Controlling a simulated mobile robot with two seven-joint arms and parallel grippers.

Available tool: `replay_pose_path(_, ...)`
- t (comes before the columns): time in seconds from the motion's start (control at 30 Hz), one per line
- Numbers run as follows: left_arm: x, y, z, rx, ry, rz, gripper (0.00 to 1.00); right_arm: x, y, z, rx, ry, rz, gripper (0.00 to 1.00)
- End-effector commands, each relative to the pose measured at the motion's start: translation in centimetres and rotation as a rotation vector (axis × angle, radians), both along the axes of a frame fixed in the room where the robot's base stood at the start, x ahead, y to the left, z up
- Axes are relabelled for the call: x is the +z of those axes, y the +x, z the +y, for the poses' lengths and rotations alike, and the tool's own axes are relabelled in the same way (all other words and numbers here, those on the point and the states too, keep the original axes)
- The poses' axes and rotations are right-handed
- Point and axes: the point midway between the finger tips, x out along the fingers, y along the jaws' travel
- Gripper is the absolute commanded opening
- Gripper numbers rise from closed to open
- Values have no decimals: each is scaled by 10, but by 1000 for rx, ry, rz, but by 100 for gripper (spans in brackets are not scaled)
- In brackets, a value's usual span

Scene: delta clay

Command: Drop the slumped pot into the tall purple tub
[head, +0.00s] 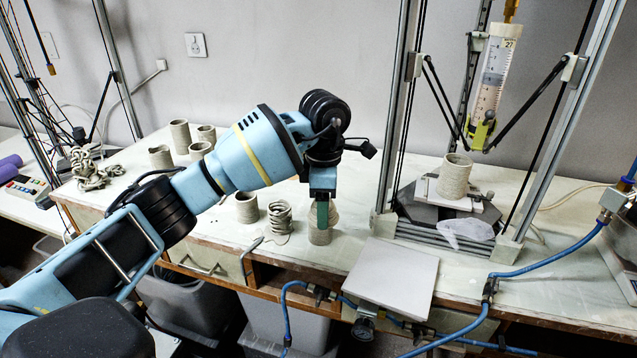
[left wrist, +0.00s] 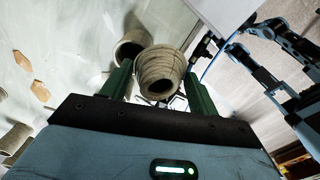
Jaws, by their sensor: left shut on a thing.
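My left gripper (head: 322,212) is shut on a ridged grey clay pot (left wrist: 160,68), which sits between the green fingers in the left wrist view. In the head view this pot (head: 333,214) shows only partly behind the near finger, above the front of the worktable. Another clay pot (head: 320,236) shows just below it; I cannot tell whether the two touch. A sagging coiled pot (head: 278,220) stands left of the gripper. No tall purple tub shows in either view. My right gripper is not in view.
Several clay pots (head: 180,136) and a heap of clay coils (head: 92,170) stand on the worktable at left. A clay printer with a pot (head: 455,176) on its bed is at right. A pale square board (head: 393,279) lies at the front edge. Grey bins (head: 185,303) stand below.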

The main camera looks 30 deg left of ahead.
Motion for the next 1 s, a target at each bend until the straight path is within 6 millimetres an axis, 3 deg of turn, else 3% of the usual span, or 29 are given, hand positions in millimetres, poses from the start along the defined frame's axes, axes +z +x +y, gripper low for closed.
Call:
replay_pose_path(0.1, -8, -13, -39, -270, 3, -2, 36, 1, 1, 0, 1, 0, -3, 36)
replay_pose_path(0.27, -20, -42, -78, -689, 4, -2, 36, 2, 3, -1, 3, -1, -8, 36)
replay_pose_path(0.4, -33, -79, -112, -1112, 5, -2, 36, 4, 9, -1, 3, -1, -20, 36)
replay_pose_path(0.6, -47, -132, -147, -1626, 7, -1, 36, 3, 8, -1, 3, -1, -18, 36)
replay_pose_path(0.83, -58, -179, -160, -2029, 6, -1, 36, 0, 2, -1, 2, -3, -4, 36)
replay_pose_path(1.0, -66, -196, -138, -2170, 3, 2, 36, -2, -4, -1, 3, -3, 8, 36)
